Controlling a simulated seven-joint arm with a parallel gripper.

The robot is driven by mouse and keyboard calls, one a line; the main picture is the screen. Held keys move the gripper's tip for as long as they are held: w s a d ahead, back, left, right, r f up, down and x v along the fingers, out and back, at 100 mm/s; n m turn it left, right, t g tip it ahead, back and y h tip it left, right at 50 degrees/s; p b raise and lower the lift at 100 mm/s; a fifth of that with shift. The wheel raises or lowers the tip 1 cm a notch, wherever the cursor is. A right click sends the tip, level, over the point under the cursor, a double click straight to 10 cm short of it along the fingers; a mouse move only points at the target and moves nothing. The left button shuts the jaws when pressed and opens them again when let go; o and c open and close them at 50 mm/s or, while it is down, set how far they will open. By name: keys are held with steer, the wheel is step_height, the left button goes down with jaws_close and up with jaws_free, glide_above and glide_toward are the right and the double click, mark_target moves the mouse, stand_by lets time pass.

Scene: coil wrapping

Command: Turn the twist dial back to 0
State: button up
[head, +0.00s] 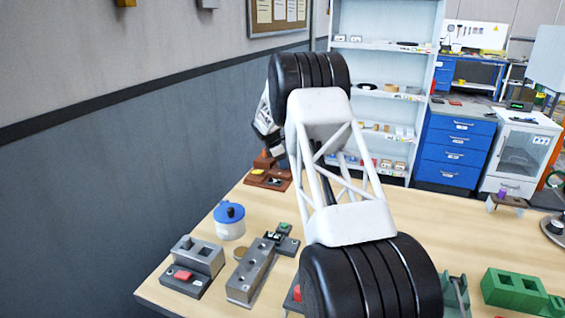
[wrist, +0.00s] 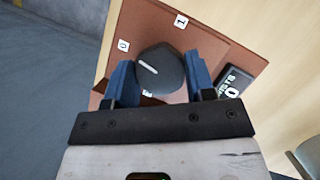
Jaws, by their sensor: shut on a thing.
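The twist dial (wrist: 165,80) is a dark grey round knob with a white pointer line, on a reddish-brown plate (wrist: 215,50) in the wrist view. White tags around it read 0 (wrist: 123,46) and 1 (wrist: 181,20); another below the knob is partly hidden. The pointer line slants up-left, roughly toward the 0 tag. My gripper (wrist: 158,64) is shut on the dial, with one blue finger on each side. A dark counter (wrist: 232,85) right of the dial shows a 0. In the head view, the brown unit (head: 268,179) is at the table's far left, and my arm hides the dial.
On the wooden table (head: 215,262) stand a blue-lidded pot (head: 230,222), a grey block with a red part (head: 195,268) and a long grey block with holes (head: 250,272). Green blocks (head: 515,290) lie at right. A grey wall (head: 110,180) runs along the left.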

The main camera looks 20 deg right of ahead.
steer(key=shift+n+t, duration=0.5)
steer(key=shift+n, duration=0.6)
steer(key=o, duration=0.9)
steer(key=shift+v, duration=3.85)
steer(key=shift+s, duration=0.1)
